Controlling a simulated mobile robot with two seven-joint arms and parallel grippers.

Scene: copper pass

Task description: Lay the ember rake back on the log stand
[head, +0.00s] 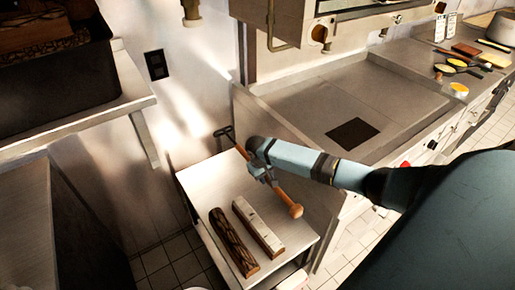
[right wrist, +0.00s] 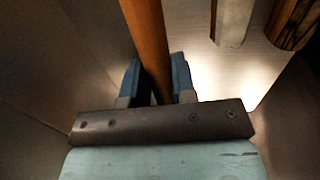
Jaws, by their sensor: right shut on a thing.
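The ember rake (head: 284,197) has a wooden handle with a knob at its near right end and a dark metal head at its far left end. My right gripper (head: 262,172) is shut on the handle and holds it slantwise over the log stand (head: 203,183), a pale low table. In the right wrist view the handle (right wrist: 146,40) runs between the two blue fingers of the gripper (right wrist: 155,85). I cannot tell whether the rake touches the stand. My left gripper is not in view.
A dark bark log (head: 233,243) and a pale log (head: 257,228) lie side by side on the stand. A steel counter (head: 330,100) stands to the right, its side panel close to my gripper. A shelf (head: 133,98) with a dark bin juts out at left.

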